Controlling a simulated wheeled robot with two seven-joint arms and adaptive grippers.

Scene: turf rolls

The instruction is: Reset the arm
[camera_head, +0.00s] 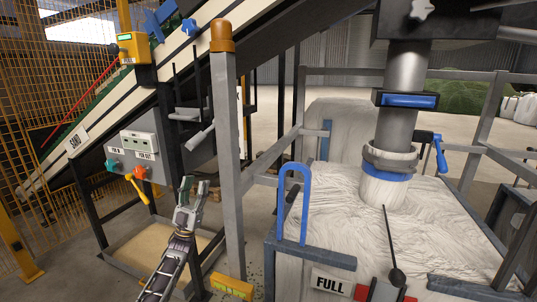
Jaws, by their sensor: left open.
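My left gripper (187,190) shows in the head view, left of centre and low, with its arm coming up from the bottom edge. Its fingers point up and are open, with nothing visible between them. It is in front of a grey control panel and left of a grey post (227,160) with an orange cap. It appears apart from both, though the depth is hard to judge. My right gripper is not in view.
The panel (138,146) carries an orange handle (138,188) and a teal knob (113,165). A sloping conveyor (150,85) marked SAND runs above. A white bulk bag (440,225) in a grey frame fills the right, with a FULL sign (331,283) and blue hoop (294,200).

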